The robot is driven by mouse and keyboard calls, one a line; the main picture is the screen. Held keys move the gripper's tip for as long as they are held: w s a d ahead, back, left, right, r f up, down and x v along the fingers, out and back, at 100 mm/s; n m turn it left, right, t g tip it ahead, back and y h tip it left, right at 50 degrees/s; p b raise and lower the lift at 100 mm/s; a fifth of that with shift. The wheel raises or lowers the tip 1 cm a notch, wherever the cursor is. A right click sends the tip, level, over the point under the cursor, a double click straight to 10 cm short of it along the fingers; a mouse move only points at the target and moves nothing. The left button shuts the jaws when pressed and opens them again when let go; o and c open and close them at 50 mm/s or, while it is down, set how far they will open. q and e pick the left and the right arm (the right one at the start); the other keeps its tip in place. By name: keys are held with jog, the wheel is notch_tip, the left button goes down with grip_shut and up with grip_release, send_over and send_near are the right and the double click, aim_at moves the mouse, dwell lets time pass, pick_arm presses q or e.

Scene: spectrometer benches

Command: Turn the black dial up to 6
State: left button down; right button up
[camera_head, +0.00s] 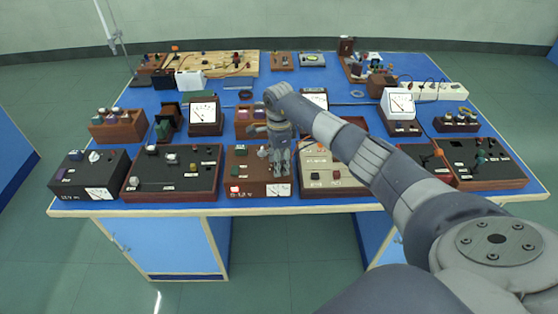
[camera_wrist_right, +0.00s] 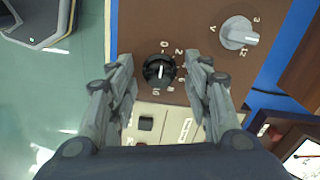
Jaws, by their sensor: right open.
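The black dial (camera_wrist_right: 159,70) shows in the right wrist view on a brown panel (camera_wrist_right: 200,22), with numbers printed around it. A white mark runs down its face; I cannot tell exactly which number it points to. My right gripper (camera_wrist_right: 160,65) is open, with one finger to each side of the dial and gaps between. In the head view my right gripper (camera_head: 280,172) hangs over the brown-sided unit (camera_head: 240,172) at the table's front edge and hides the dial. My left gripper is not in view.
A grey knob (camera_wrist_right: 238,33) marked in volts sits on the same panel. A cream-topped unit (camera_head: 318,160) stands close to the right. Other control boxes (camera_head: 172,170) line the blue table's front. Meters (camera_head: 204,112) stand behind. Bare blue tabletop (camera_head: 225,75) shows between them.

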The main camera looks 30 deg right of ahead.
jog(key=shift+c, duration=0.2)
jog(key=c, duration=1)
jog(key=shift+c, duration=0.2)
